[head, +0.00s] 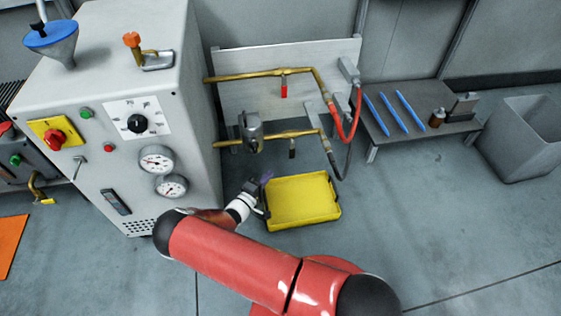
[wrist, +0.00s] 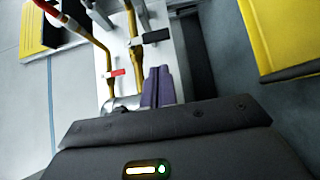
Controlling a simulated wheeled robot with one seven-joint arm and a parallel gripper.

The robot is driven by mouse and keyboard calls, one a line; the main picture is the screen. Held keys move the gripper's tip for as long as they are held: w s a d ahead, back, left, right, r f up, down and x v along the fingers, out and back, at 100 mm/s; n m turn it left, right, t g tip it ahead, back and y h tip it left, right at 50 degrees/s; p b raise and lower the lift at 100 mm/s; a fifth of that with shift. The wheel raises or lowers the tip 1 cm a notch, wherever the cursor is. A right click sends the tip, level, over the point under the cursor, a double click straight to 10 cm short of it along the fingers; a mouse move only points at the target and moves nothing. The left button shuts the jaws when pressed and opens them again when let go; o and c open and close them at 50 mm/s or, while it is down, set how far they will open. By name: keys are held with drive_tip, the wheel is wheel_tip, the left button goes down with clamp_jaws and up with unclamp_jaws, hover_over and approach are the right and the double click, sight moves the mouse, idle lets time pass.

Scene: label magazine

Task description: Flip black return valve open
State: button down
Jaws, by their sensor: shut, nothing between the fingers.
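The black-handled return valve (head: 292,150) sits on the lower brass pipe (head: 226,143) in front of the pale backboard. Its short black lever hangs down, across the line of the pipe. In the wrist view the black lever (wrist: 151,37) also lies crosswise to its brass pipe. My gripper (head: 266,177) is below and left of this valve, apart from it, near the yellow tray's upper left corner. Its purple fingers (wrist: 158,87) are together and empty in the wrist view. The black lever shows beyond the fingertips there.
A red-handled valve (head: 284,88) hangs on the upper brass pipe; its lever (wrist: 117,72) shows in the wrist view. A grey pump-like body (head: 251,132) sits left of the black valve. The yellow tray (head: 305,216) lies below. Red and dark hoses run at the right.

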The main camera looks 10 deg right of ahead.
sight(292, 153)
drive_tip(key=x, duration=1)
drive_tip(key=shift+a+f, duration=0.1)
drive_tip(key=shift+f, duration=0.05)
drive_tip(key=shift+d+f+n+b, duration=0.1)
drive_tip(key=shift+d+n+b, duration=0.2)
drive_tip(key=shift+b, duration=0.5)
